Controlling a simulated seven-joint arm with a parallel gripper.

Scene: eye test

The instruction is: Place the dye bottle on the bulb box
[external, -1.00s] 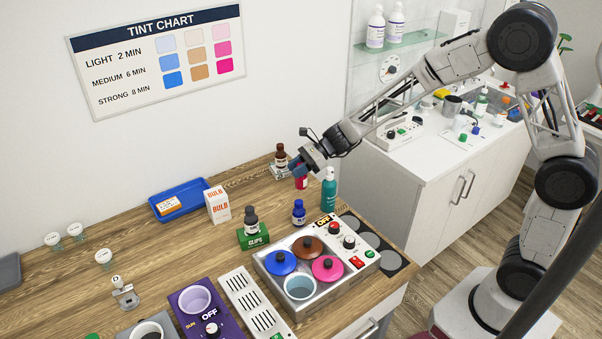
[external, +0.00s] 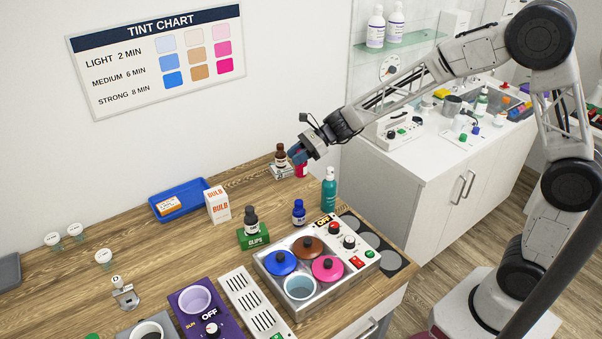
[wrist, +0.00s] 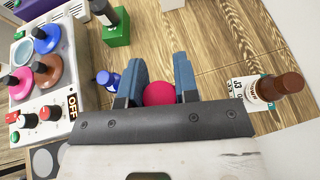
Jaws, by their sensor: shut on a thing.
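My gripper (external: 302,163) is shut on a red dye bottle (external: 302,172). It holds the bottle above the wooden counter, near the wall. In the wrist view the bottle's round red top (wrist: 160,93) shows between the two blue fingers (wrist: 158,80); its lower part is hidden there. The bulb box (external: 218,205) is a white upright carton with orange lettering. It stands on the counter to the left of my gripper, beside the blue tray, and its top looks bare.
A brown bottle (external: 281,155) stands close to the left of my gripper. A blue bottle (external: 299,212) and a teal pump bottle (external: 329,190) stand nearer the front. A dark bottle (external: 251,218) stands on the green clips box (external: 254,239).

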